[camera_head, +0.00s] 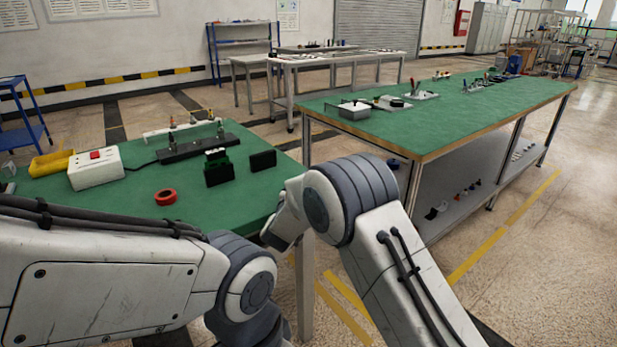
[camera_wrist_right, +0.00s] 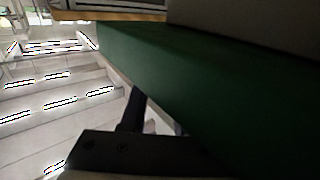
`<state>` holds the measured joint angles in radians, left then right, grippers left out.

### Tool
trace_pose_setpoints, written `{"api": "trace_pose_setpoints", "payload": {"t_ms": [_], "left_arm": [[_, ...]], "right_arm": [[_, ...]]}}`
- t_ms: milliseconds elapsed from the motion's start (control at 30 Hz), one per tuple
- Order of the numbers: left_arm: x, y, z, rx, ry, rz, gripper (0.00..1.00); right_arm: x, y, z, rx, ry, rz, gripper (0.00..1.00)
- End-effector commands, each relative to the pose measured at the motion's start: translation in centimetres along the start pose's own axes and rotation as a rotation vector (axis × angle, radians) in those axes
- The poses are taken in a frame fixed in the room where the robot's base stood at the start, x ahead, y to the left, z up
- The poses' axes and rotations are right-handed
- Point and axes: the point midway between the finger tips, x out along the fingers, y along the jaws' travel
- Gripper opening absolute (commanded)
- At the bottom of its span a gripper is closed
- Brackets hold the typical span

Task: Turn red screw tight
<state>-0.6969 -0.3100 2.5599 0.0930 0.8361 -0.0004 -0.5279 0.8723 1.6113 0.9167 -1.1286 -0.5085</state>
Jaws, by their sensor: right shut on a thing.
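No red screw can be made out in either view. On the near green table (camera_head: 120,215), a dark bar (camera_head: 198,148) carries small upright posts with brass-coloured tops; a screw there would be too small to tell. My right arm reaches to the table's right edge in the head view, its gripper hidden behind the arm. In the right wrist view the dark fingers of my right gripper (camera_wrist_right: 152,124) show partly below a dark green surface. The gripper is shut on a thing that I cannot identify. My left arm crosses the lower left; its gripper is out of view.
A longer green table (camera_head: 450,120) stands to the right.

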Motion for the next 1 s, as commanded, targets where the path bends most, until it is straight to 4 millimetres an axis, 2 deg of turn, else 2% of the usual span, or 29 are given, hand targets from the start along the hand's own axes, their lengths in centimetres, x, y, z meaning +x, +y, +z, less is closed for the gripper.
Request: {"api": "trace_pose_setpoints", "payload": {"t_ms": [467, 500, 567, 867, 1000], "left_arm": [[-0.1, 0.0, 0.0, 0.000, 0.000, 0.000, 0.50], [-0.1, 0.0, 0.0, 0.000, 0.000, 0.000, 0.50], [-0.1, 0.0, 0.0, 0.000, 0.000, 0.000, 0.50], [-0.1, 0.0, 0.0, 0.000, 0.000, 0.000, 0.50], [-0.2, 0.0, 0.0, 0.000, 0.000, 0.000, 0.50]], "right_arm": [[0.0, 0.0, -0.2, 0.002, 0.005, 0.014, 0.00], [0.0, 0.0, -0.2, 0.002, 0.005, 0.014, 0.37], [0.0, 0.0, -0.2, 0.002, 0.005, 0.015, 0.60], [0.0, 0.0, -0.1, 0.002, 0.003, 0.015, 0.60], [-1.0, -0.1, -0.1, 0.001, 0.001, 0.012, 0.60]]}}
